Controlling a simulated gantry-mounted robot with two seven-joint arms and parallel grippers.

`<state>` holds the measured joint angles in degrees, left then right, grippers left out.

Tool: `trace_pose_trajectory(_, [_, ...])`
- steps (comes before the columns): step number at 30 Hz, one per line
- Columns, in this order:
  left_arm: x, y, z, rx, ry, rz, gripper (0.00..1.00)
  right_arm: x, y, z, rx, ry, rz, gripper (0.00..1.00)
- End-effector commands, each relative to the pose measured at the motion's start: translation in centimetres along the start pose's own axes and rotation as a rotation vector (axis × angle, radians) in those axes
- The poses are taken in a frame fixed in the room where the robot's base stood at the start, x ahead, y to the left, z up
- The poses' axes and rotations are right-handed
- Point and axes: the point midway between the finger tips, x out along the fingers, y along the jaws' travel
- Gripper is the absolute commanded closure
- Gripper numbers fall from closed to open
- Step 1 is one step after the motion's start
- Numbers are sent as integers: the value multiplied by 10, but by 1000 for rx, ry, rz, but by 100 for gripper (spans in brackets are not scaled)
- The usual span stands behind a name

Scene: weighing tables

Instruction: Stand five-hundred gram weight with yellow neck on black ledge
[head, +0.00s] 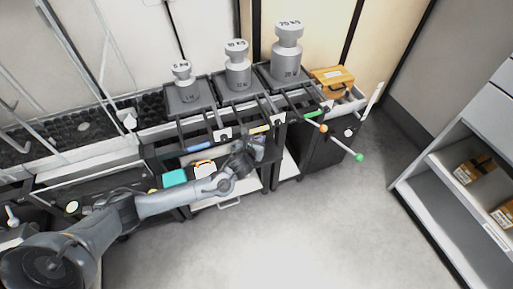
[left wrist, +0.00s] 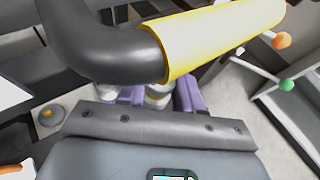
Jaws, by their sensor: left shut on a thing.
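My left gripper (head: 252,147) is over the front of the weighing bench, below the middle weight tray. In the left wrist view its purple fingers (left wrist: 160,97) are shut on a small silver weight with a yellow band (left wrist: 157,92). The yellow-handled bar hides part of that weight, and its marking cannot be read. In the head view I cannot make the weight out at the gripper. A black ledge (head: 270,152) seems to run along the bench front beside the gripper; its extent is partly hidden by my arm. My right gripper is not in view.
A bar with a yellow handle (left wrist: 225,35) crosses close in front of the wrist camera. Bars with a blue handle (head: 197,147) and a green handle (head: 312,114) jut out nearby. Large grey weights (head: 238,72) stand in trays behind. The floor (head: 290,230) in front is clear.

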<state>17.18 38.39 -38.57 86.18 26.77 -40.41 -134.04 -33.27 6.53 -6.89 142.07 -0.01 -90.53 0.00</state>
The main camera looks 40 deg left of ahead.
Motion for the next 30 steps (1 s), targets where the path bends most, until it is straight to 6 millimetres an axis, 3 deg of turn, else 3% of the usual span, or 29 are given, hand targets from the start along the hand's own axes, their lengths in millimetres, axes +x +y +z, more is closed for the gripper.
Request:
trace_pose_trajectory(12, [16, 0, -36, -2, -2, 1, 100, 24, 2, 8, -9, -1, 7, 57])
trace_pose_trajectory(24, [16, 1, -37, -1, -3, 1, 100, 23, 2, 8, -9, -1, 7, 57])
trace_pose_trajectory(25, [16, 1, -39, 1, 1, 2, 63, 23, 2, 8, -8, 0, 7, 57])
trace_pose_trajectory(30, [16, 1, -39, 0, 1, 1, 37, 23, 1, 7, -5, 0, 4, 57])
